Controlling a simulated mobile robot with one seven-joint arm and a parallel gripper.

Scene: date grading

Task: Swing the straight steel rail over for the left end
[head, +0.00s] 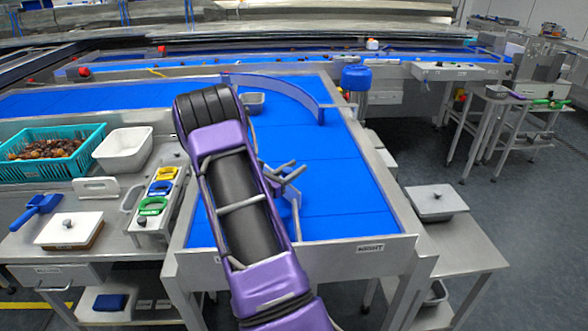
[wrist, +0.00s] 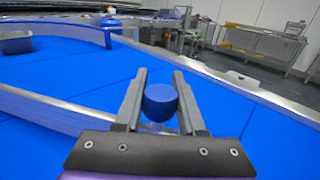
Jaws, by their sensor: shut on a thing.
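The straight steel rail (wrist: 45,108) crosses the blue belt from the left edge of the wrist view and runs behind my gripper. In the head view my arm hides most of it. A round blue knob (wrist: 160,101) sits between the fingers of my gripper (wrist: 160,95), at the rail's near stretch. The fingers are shut on the knob, one on each side. How the knob joins the rail is hidden by the gripper body. In the head view my gripper (head: 285,173) is low over the middle of the blue belt (head: 335,190).
A curved blue rail (head: 285,84) stands at the belt's far end, with a grey bowl (head: 253,107) beside it. A steel side wall (head: 385,190) bounds the belt on the right. A teal crate (head: 90,150) and white tub (head: 122,150) stand left. The belt right of my gripper is clear.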

